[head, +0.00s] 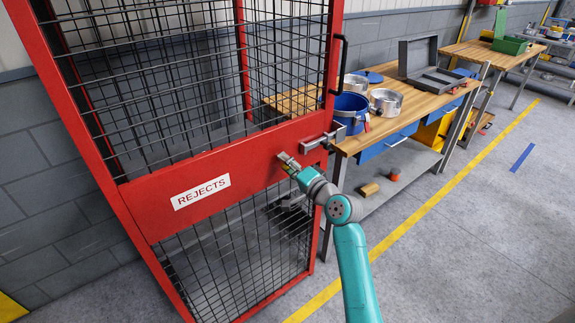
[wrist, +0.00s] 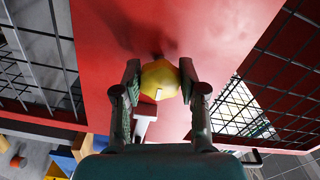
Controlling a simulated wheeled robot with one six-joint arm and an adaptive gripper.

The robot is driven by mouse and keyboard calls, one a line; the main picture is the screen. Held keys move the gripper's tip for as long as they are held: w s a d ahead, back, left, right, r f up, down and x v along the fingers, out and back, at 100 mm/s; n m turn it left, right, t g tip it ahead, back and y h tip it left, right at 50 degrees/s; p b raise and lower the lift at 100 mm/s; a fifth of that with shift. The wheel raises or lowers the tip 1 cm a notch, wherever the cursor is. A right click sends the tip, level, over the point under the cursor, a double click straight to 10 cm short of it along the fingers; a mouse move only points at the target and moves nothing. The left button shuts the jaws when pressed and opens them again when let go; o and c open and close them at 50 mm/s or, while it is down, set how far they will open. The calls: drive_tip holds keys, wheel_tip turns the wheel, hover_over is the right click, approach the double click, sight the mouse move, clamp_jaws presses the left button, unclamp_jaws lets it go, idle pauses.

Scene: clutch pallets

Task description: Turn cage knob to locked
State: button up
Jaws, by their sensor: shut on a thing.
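The red cage door (head: 225,170) has a wide red panel with a white "REJECTS" label (head: 201,192). In the wrist view, the yellow faceted knob (wrist: 160,76) sits on the red panel (wrist: 220,35), with a small pale mark on its face. My gripper (head: 286,160) reaches the panel right of the label. In the wrist view its two fingers (wrist: 160,84) are shut on the knob, one on each side. In the head view the knob is hidden by my gripper. A grey latch (head: 322,139) is at the door's right edge; which way the knob points is unclear.
A wooden workbench (head: 420,110) stands right of the cage, with a blue bucket (head: 350,110), metal pots (head: 386,101) and an open grey case (head: 428,68). A black door handle (head: 337,65) sticks out above the latch.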

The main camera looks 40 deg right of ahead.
drive_tip(key=shift+m, duration=0.5)
drive_tip(key=o, duration=1.2)
drive_tip(key=shift+c, duration=0.2)
drive_tip(key=s, duration=1.2)
drive_tip(key=shift+d, duration=0.15)
